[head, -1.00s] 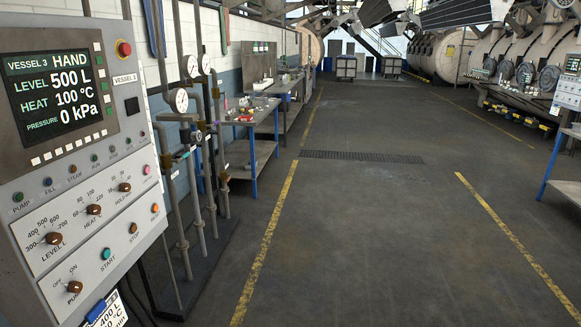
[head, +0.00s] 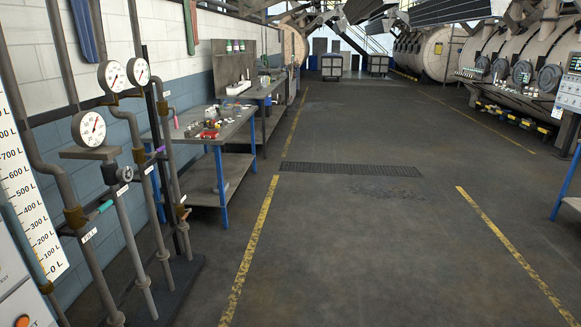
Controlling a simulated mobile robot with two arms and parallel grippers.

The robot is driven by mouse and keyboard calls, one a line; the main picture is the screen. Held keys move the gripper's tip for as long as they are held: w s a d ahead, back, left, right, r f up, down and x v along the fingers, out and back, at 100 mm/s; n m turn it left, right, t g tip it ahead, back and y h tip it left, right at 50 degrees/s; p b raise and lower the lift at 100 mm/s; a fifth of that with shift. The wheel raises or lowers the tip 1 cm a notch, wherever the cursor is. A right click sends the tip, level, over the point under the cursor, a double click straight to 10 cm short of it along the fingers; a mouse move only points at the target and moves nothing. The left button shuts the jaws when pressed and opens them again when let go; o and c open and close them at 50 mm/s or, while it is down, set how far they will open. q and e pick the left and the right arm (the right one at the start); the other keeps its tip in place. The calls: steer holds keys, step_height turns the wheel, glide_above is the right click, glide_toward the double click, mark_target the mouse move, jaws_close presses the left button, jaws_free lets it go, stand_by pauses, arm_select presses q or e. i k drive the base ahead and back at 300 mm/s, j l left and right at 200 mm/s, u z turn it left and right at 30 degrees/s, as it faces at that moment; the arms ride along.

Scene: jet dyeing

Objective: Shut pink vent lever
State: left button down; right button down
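A small pink piece (head: 175,118), which looks like the pink vent lever, stands roughly upright at the rear pipe of the rack on the left. It is too small to tell its exact setting. A green lever (head: 104,206) sticks out sideways from a brass valve (head: 75,217) on the nearest pipe. Neither of my grippers is in view.
Round gauges (head: 88,128) top the pipes, which stand on a dark floor base (head: 185,285). A level scale (head: 30,190) and a panel corner (head: 22,300) are at the left edge. A workbench (head: 215,150) stands behind. The floor (head: 340,250) is clear.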

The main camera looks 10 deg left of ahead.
mark_target(175, 119)
steer(key=i+u, duration=0.15)
steer(key=i, duration=0.4)
steer(key=i+u, duration=0.1)
steer(key=i, duration=0.45)
steer(key=i+l+u, duration=0.15)
steer(key=i, duration=0.45)
steer(key=i+l+u, duration=0.15)
steer(key=i, duration=0.4)
steer(key=i+u, duration=0.3)
steer(key=i+l+u, duration=0.2)
steer(key=i+u, duration=0.15)
steer(key=i+l+u, duration=0.3)
steer(key=i+j+z, duration=0.1)
steer(key=j+z, duration=0.2)
steer(key=z, duration=0.15)
steer(key=j+z, duration=0.3)
steer(key=z, duration=0.15)
steer(key=j+z, duration=0.45)
steer(key=l, duration=0.1)
